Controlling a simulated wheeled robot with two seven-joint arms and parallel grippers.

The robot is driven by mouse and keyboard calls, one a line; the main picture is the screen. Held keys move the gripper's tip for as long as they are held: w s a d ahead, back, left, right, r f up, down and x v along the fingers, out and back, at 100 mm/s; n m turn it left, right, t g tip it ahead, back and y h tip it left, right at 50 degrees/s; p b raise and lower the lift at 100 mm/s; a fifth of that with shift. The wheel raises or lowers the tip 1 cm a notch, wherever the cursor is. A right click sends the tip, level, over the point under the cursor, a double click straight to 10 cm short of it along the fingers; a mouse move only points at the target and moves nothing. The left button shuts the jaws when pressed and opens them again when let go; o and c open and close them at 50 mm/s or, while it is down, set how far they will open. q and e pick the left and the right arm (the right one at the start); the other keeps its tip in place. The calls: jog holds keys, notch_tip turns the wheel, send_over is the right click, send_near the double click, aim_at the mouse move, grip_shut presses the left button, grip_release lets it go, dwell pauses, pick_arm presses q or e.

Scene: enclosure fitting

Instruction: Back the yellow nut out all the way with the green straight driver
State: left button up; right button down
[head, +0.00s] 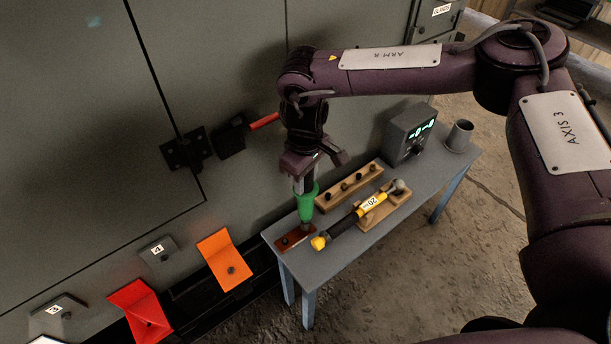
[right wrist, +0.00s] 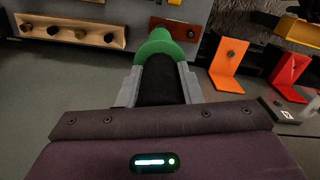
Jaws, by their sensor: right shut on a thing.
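My right gripper (head: 306,178) is shut on the green straight driver (head: 306,206), which hangs down from it over the near left end of the bench. In the right wrist view the dark grip of the driver (right wrist: 160,82) sits between the two grey fingers, with its green part beyond. The driver's lower end is at or just above a red-brown block (head: 283,244); I cannot tell whether it touches. A dark fastener shows on the block in the right wrist view (right wrist: 190,33). I cannot make out a yellow nut; the driver may hide it. My left gripper is not in view.
A wooden rack (head: 332,199) holds several dark pieces. A display box (head: 408,137) and metal cup (head: 459,136) stand farther back. Orange (head: 222,256) and red (head: 140,305) brackets are at the cabinet.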

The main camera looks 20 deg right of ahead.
jog(key=shift+f, duration=0.15)
jog(key=shift+f, duration=0.1)
dwell(0.9)
jog(key=shift+s, duration=0.1)
dwell(0.3)
jog(key=shift+s+p, duration=0.15)
jog(key=shift+p, duration=0.45)
dwell(0.5)
jog(key=shift+w+r+p, duration=0.2)
jog(key=shift+r+p, duration=0.3)
jog(key=shift+p, duration=0.25)
jog(key=shift+r+p, duration=0.3)
jog(key=shift+r, duration=0.1)
jog(key=shift+w+r+p, duration=0.1)
jog(key=shift+r+p, duration=2.65)
jog(key=shift+r, duration=0.2)
